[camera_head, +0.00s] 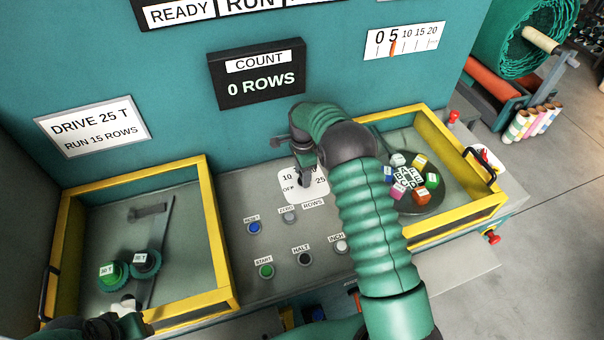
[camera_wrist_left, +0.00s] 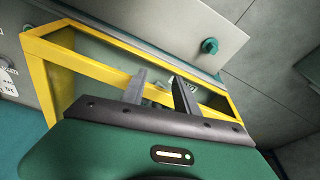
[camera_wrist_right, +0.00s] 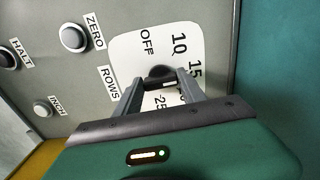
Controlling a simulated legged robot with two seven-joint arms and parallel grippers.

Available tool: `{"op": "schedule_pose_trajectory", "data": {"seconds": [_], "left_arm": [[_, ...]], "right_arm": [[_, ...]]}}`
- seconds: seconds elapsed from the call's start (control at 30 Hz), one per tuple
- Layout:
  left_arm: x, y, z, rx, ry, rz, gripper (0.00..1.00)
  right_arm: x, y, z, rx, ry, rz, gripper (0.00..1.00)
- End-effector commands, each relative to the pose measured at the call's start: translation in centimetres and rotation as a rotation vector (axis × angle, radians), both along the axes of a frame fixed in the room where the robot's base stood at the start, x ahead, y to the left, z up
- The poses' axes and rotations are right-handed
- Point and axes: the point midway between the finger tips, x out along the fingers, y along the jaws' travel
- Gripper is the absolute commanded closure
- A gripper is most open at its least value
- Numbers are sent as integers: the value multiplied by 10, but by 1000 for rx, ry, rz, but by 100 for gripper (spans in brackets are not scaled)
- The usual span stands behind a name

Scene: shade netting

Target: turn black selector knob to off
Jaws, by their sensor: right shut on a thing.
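The black selector knob (camera_wrist_right: 160,72) sits on a white dial plate (camera_wrist_right: 128,52) marked OFF, 10, 15 and 25, with another number partly covered. My right gripper (camera_wrist_right: 162,86) is shut on the knob, one finger on each side. A pale mark on the knob lies on its lower right side in the right wrist view, away from OFF. In the head view my right arm reaches over the panel, and the dial plate (camera_head: 317,194) is partly hidden behind it. My left gripper (camera_wrist_left: 158,80) is open and empty above a yellow-edged tray (camera_wrist_left: 85,62).
Near the dial are the ZERO button (camera_head: 289,216), blue RESET button (camera_head: 254,228), green START button (camera_head: 266,271), HALT button (camera_head: 304,258) and INCH button (camera_head: 341,246). Yellow-framed trays (camera_head: 222,240) flank the panel. The count display (camera_head: 257,75) reads 0 ROWS.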

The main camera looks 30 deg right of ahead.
Motion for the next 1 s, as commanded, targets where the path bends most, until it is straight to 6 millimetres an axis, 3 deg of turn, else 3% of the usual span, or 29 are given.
{"op": "schedule_pose_trajectory", "data": {"seconds": [0.27,1.0], "left_arm": [[0,0,-2,0,0,0,64],[0,0,-7,0,0,0,64]], "right_arm": [[1,-3,1,-5,-4,158,93],[3,-4,4,-11,-6,852,93]]}}
